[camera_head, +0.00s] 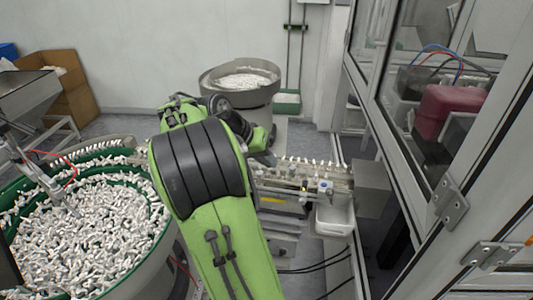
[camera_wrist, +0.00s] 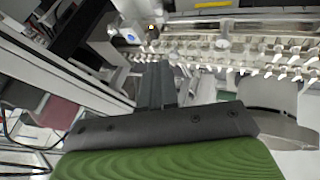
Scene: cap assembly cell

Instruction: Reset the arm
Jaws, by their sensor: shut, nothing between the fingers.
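My gripper shows in the wrist view (camera_wrist: 157,70), its two dark grey fingers together with nothing between them. Beyond the fingertips there is a rail with a row of white caps (camera_wrist: 270,55). In the head view my green and black arm is bent and folded in the middle, and the gripper's fingertips cannot be made out there. The feeding rail with white caps (camera_head: 310,165) runs to the right of the arm, and part of it is hidden behind the arm.
A large green-rimmed bowl (camera_head: 148,262) full of white parts stands at the left. A smaller grey bowl feeder (camera_head: 215,88) is at the back. A white bin (camera_head: 335,218) hangs by the rail. A glass-and-metal cabinet (camera_head: 420,187) closes off the right.

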